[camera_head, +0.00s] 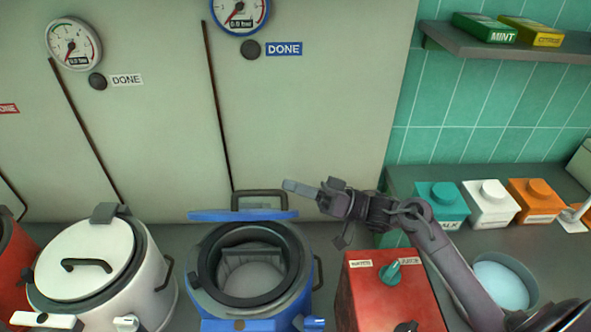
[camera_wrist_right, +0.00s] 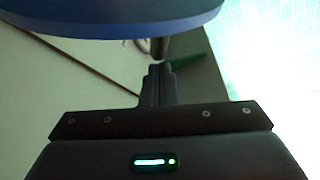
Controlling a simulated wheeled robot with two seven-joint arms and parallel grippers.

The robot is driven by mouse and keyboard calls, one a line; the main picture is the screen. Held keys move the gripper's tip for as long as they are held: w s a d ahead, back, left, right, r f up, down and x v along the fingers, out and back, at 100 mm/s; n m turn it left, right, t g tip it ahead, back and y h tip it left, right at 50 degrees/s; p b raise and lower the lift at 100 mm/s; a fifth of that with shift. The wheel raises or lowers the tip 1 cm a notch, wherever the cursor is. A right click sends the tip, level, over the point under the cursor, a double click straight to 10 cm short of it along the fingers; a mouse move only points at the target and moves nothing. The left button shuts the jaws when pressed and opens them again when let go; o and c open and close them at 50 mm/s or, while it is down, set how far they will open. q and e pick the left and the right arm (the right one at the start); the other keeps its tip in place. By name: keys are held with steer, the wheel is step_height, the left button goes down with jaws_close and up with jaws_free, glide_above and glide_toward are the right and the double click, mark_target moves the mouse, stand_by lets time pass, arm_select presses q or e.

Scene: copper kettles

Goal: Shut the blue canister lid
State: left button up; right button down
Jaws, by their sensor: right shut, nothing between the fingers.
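The blue canister (camera_head: 213,300) stands at the front, open at the top, with its dark round mouth and inside showing. Its blue lid (camera_head: 225,215) is raised at the back of the rim and seen nearly edge-on, with a dark handle frame (camera_head: 260,193) behind it. My right gripper (camera_head: 288,185) is shut and empty, just above and behind the right end of the lid. In the right wrist view the lid's edge (camera_wrist_right: 125,25) spans the top, close to the shut fingers (camera_wrist_right: 159,70). I cannot tell whether they touch it. My left gripper is not in view.
A white canister (camera_head: 85,262) with its lid down stands left, beside a red one (camera_head: 14,255). A red box with a teal knob (camera_head: 392,290) stands right, under my right arm. A bowl (camera_head: 503,285) and several coloured boxes lie further right. A panel wall stands behind.

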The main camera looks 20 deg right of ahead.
steer(key=s+f+n+b, duration=0.1)
steer(key=s+a+f+n+g+y+b, duration=0.1)
steer(key=s+f+n, duration=0.1)
steer(key=shift+s+a+f, duration=0.1)
steer(key=shift+a, duration=0.1)
steer(key=shift+s+a+f+n+g+b, duration=0.2)
steer(key=shift+s+f+n+g+b, duration=0.15)
steer(key=shift+s+n+b, duration=0.35)
steer(key=shift+w, duration=0.2)
step_height(320, 180, up, 20)
glide_above(292, 215)
steer(key=shift+s+d, duration=0.25)
steer(key=shift+d, duration=0.15)
